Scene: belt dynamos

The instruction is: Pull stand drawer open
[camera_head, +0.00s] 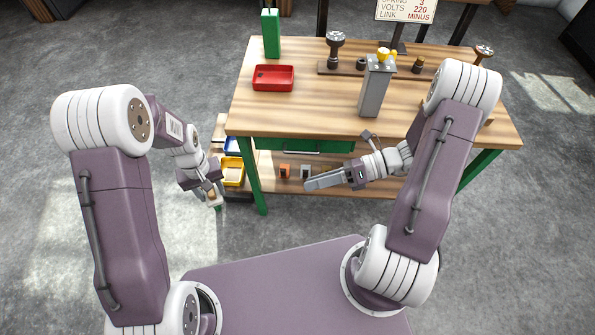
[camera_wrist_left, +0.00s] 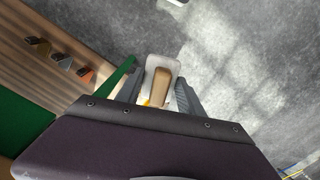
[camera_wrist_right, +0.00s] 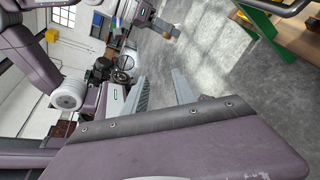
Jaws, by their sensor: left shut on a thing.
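The green drawer (camera_head: 285,146) with a grey bar handle sits under the front edge of the wooden-topped bench (camera_head: 300,110) and looks closed. My right gripper (camera_head: 307,185) is open and empty, in front of and below the drawer, apart from it. In the right wrist view its fingers (camera_wrist_right: 160,90) stand apart with bare floor beyond. My left gripper (camera_head: 215,198) is left of the bench, shut on a small wooden-coloured block with a whitish plate (camera_wrist_left: 160,88). The block also shows in the head view (camera_head: 212,199). Its lower part is hidden in the left wrist view.
A low shelf with a yellow bin (camera_head: 233,172) and a blue bin (camera_head: 231,146) stands left of the bench. Orange and grey small parts (camera_head: 285,170) lie beneath the drawer. A red tray (camera_head: 273,78) and grey post (camera_head: 374,88) stand on top. Floor in front is clear.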

